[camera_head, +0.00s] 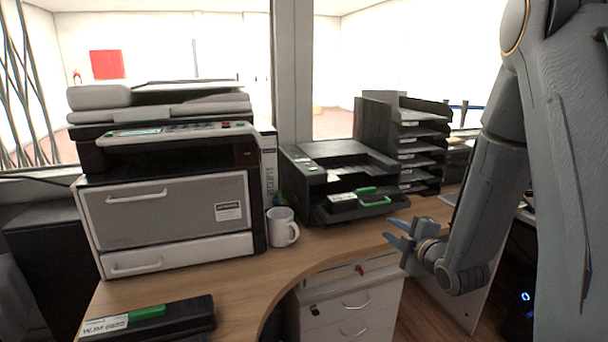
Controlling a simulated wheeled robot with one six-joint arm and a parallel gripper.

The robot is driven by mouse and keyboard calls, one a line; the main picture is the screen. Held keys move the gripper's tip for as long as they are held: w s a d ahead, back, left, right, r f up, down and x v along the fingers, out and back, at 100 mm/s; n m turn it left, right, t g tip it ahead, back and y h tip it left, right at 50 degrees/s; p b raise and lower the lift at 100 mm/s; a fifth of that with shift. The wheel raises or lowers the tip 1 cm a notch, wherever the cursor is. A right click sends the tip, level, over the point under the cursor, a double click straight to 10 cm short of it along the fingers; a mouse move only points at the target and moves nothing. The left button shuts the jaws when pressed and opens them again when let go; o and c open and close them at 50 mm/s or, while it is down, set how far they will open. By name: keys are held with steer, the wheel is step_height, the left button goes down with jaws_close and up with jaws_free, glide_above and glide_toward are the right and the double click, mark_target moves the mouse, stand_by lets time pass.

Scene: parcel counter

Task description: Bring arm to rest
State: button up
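My gripper (402,238) is at the right of the head camera view, at the end of my grey arm. Its two blue-grey fingers point left and stand apart, with nothing seen between them. It is near the curved front edge of the wooden counter (330,250), above or in front of the white drawer unit; its exact height over the edge is hard to tell. The arm comes down from the upper right and bends at the wrist. My arm hides part of the counter's right side.
A large printer (170,190), a white mug (282,228) and a smaller black printer (340,175) with green-marked items on its tray stand on the counter. A black tray stack (402,140) is behind. A black box with a green mark (150,320) lies front left. Drawers (350,305) stand below.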

steer(key=s+a+r+m+g+h+p, duration=0.1)
steer(key=s+m+g, duration=0.6)
steer(key=s, duration=0.9)
steer(key=s+a+r+m+g+h+p, duration=0.2)
steer(key=s+m+g, duration=0.6)
steer(key=s, duration=0.8)
steer(key=a+r+m+p, duration=0.1)
steer(key=a+m+p, duration=0.1)
steer(key=a, duration=0.1)
steer(key=shift+s+a+p, duration=0.15)
steer(key=shift+s+p, duration=0.25)
